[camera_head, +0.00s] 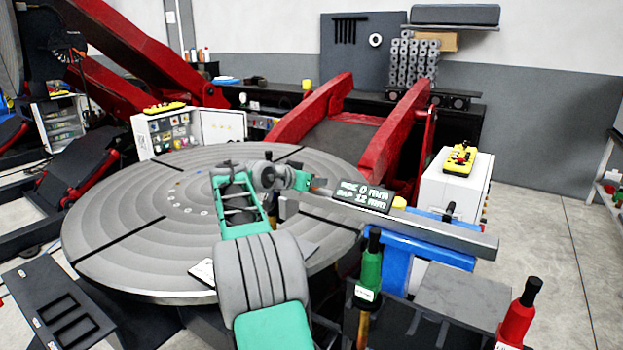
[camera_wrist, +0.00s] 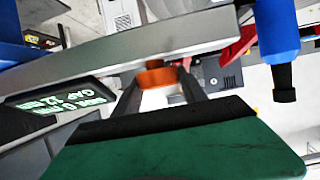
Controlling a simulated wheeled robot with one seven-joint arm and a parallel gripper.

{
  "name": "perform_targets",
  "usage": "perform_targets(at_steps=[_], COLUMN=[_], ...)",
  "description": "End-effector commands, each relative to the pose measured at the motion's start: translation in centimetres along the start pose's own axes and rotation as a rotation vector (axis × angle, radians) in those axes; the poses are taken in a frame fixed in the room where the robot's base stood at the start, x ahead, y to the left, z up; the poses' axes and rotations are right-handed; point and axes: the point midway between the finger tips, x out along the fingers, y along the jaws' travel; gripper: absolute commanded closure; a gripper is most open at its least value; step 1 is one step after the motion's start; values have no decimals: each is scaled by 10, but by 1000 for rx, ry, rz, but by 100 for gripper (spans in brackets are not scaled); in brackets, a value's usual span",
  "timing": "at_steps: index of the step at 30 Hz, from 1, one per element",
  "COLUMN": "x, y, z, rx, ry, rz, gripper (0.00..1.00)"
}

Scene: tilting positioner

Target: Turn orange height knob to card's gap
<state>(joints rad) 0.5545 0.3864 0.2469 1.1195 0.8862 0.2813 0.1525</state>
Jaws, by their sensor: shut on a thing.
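The orange height knob (camera_wrist: 157,76) shows in the wrist view under a long grey beam (camera_wrist: 120,50). My gripper (camera_wrist: 158,80) has its two dark fingers on either side of the knob and is shut on it. In the head view my green and grey arm reaches over the round table, and my gripper (camera_head: 312,184) meets the left part of the beam (camera_head: 430,222). The knob is mostly hidden there. A dark display (camera_head: 362,194) on the beam shows green text: an upper line with 0 mm and a GAP line that looks like 12 mm. A white card (camera_head: 203,272) lies at the table's front edge, partly hidden; its writing is unreadable.
A large round grey turntable (camera_head: 130,235) fills the middle. A blue support (camera_head: 400,255) carries the beam. Green (camera_head: 368,270) and red (camera_head: 517,315) bottles stand at front right. Red tilting arms (camera_head: 395,130) rise behind. A white cabinet (camera_head: 455,190) with a yellow pendant stands right.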

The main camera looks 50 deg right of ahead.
Motion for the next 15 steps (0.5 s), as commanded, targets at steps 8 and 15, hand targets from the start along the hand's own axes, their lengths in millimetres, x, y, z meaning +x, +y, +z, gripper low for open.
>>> perform_targets(at_steps=[8, 15], x=[0, 0], y=[0, 0], z=[0, 0], rx=[-2, -1], ry=[0, 0], rz=[-1, -1], gripper=[45, 29])
